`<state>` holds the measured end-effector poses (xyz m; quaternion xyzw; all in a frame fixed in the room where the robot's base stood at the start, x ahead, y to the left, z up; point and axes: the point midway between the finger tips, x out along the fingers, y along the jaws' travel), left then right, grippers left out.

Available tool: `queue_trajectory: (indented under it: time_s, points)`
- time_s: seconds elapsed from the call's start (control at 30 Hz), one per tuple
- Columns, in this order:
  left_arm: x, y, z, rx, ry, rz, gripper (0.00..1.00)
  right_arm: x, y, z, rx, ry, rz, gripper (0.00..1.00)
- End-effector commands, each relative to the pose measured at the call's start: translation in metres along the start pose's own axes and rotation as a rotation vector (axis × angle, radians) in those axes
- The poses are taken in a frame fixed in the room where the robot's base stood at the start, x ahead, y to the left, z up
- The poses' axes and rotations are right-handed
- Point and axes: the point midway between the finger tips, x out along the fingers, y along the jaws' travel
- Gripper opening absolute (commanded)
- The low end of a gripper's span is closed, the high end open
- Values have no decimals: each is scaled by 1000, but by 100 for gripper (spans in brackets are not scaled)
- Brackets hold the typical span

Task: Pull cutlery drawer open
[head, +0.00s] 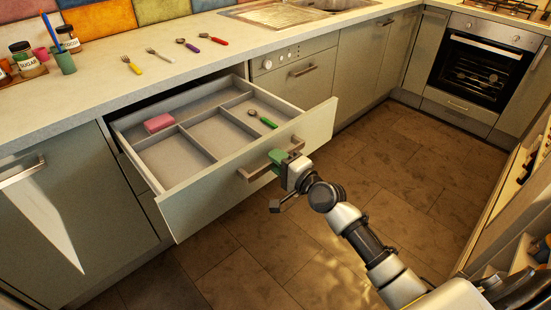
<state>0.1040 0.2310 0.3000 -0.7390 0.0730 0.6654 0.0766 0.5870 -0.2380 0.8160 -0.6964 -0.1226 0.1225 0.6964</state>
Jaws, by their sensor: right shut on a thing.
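The cutlery drawer (207,202) stands pulled well out from the cabinet under the counter, its divided inside in plain view. A pink block (159,122) lies in its back left compartment, and a spoon with a green handle (264,120) lies in a right compartment. My right gripper (277,161), with green fingers, is shut on the drawer's bar handle (252,173) at the front panel. The fingers hide the part of the handle they hold. My left gripper is not in view.
Several forks and spoons (187,45) lie on the counter (110,80) above the drawer, with jars (27,58) and a green cup (65,62) at its left. A dishwasher (296,70) adjoins the drawer. The tiled floor (235,275) in front is clear.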

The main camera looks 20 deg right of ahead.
Motion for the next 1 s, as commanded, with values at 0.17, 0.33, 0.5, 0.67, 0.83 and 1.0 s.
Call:
queue_trajectory:
  time_s: [0.17, 0.33, 0.5, 0.67, 0.83, 1.0]
  points:
    - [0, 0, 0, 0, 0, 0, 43, 0, 0, 0, 0, 0, 1, 0]
    - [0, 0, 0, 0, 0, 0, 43, 0, 0, 0, 0, 0, 1, 40]
    - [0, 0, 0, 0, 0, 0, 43, 0, 0, 0, 0, 0, 0, 49]
    - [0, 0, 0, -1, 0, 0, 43, 0, 0, 0, 0, 0, 0, 49]
    - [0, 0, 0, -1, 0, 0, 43, -15, 1, 0, -1, 0, 2, 49]
    - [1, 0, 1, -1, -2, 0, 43, -49, 2, 0, -3, 0, 5, 49]
